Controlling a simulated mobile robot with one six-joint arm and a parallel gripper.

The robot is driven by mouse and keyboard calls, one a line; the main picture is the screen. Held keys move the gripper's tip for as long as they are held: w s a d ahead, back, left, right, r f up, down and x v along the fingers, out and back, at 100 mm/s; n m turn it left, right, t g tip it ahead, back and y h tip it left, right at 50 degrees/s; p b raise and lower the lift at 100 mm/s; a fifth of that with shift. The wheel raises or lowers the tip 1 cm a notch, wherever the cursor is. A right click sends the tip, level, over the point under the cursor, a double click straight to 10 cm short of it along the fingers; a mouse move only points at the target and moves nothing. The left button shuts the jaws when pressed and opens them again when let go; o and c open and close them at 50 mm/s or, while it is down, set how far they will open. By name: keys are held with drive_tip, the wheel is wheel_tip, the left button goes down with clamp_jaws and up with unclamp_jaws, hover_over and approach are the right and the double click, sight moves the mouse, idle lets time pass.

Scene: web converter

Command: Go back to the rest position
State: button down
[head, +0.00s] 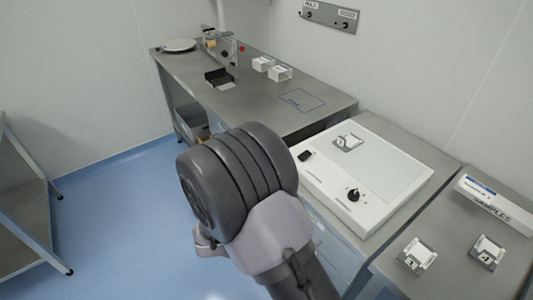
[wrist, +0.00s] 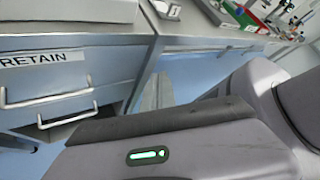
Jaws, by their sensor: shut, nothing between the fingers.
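My folded arm fills the lower middle of the head view, with a thick dark grey joint and a paler link below it. A small pale part of it sticks out at the lower left of that joint, too hidden to make out. The wrist view shows my own grey arm link with a green light across the lower part. No held object shows in either view.
A white panel device (head: 370,180) with a black knob stands right of my arm. The long steel bench (head: 270,110) runs behind, and a sample box (head: 495,203) lies at right. A drawer marked RETAIN (wrist: 45,75) shows in the wrist view. Blue floor (head: 120,215) is clear at left.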

drive_tip(key=s+r+m+t+y, duration=0.3)
drive_tip(key=r+m+y, duration=0.4)
drive_tip(key=r+m, duration=0.4)
drive_tip(key=s+r+m+t+y, duration=0.3)
drive_tip(key=r+m+y, duration=0.4)
drive_tip(key=m, duration=1.1)
wheel_tip(320, 180, up, 4)
drive_tip(key=shift+s+a+f, duration=0.15)
drive_tip(key=shift+s+a, duration=0.1)
drive_tip(key=shift+s, duration=0.45)
